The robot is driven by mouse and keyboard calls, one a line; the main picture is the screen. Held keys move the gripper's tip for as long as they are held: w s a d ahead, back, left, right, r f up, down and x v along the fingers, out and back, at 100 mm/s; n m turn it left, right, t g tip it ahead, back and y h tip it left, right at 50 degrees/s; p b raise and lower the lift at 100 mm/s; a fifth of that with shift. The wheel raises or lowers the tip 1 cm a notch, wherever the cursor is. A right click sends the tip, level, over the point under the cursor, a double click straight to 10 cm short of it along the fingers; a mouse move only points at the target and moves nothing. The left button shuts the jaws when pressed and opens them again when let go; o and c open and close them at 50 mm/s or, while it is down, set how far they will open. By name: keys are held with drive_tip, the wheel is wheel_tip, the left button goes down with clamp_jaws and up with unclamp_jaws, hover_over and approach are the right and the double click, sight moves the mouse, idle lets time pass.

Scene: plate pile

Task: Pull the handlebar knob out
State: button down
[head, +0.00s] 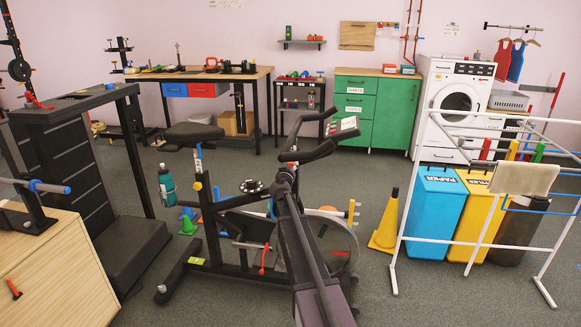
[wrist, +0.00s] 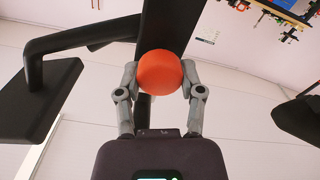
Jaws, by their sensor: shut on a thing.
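The handlebar knob (wrist: 160,77) is a round orange-red ball in front of the black handlebar stem (wrist: 172,28) in the wrist view. My gripper (wrist: 160,82) is shut on it, with one grey finger against each side. In the head view the exercise bike (head: 225,225) stands mid-room, its black handlebar (head: 318,150) turned to the right. My gripper (head: 285,172) is at the stem below the handlebar there. My arm hides much of the stem, and the knob is hardly visible in that view.
The saddle (head: 192,133) is left of the stem and the console (head: 342,127) is at its right. A black treadmill (head: 125,245) is at the left.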

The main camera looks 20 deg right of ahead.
drive_tip(key=shift+v, duration=1)
drive_tip(key=shift+c, duration=1)
unclamp_jaws()
drive_tip(key=shift+s+a, duration=0.1)
drive_tip(key=v, duration=1.2)
